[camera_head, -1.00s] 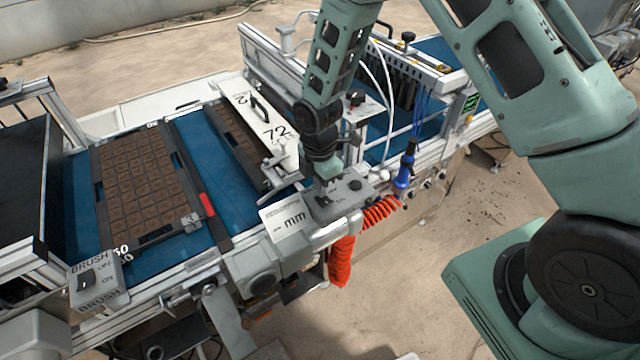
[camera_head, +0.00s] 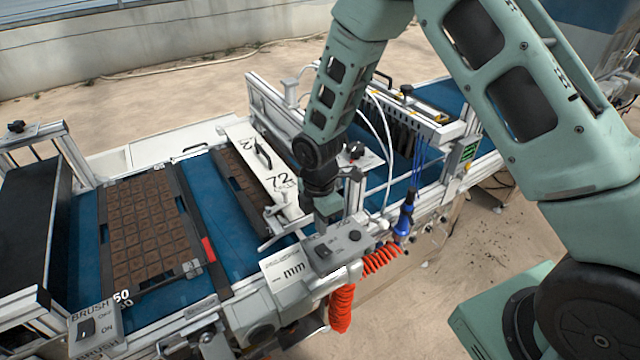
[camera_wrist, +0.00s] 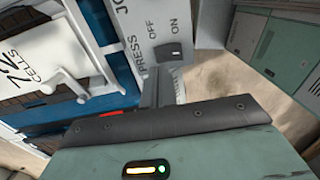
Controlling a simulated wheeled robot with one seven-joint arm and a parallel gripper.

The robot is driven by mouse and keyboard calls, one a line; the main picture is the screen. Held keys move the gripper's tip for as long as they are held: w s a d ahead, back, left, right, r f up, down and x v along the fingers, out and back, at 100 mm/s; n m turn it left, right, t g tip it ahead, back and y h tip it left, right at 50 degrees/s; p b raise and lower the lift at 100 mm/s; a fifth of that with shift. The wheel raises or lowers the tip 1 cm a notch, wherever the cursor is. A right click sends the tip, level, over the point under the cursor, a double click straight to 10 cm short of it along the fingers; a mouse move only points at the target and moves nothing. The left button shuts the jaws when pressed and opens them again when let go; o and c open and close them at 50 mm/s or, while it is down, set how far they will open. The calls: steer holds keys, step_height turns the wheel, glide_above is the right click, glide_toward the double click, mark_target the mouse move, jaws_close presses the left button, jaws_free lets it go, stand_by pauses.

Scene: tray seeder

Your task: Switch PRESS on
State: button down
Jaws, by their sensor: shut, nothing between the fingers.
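The PRESS switch (camera_wrist: 168,53) is a small dark rocker on a grey panel (camera_wrist: 140,28) marked PRESS, OFF and ON in the wrist view. Which side of the rocker is pressed I cannot tell. My gripper (camera_head: 326,228) is shut and empty, pointing down just above the switch. In the wrist view its fingers (camera_wrist: 164,75) end close beside the switch; contact is not clear.
A white plate marked 72 (camera_head: 272,172) and a metal handle lie left of my gripper. A BRUSH switch box (camera_head: 95,325) stands at the front left. A coiled red hose (camera_head: 342,305) and a blue nozzle (camera_head: 403,218) are near the box. A soil tray (camera_head: 205,250) sits on the blue belt.

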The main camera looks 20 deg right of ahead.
step_height(320, 180, up, 9)
steer(key=w+b, duration=0.1)
steer(key=b, duration=0.1)
steer(key=shift+w+a+b, duration=0.2)
steer(key=shift+w+b, duration=0.1)
steer(key=shift+w, duration=0.1)
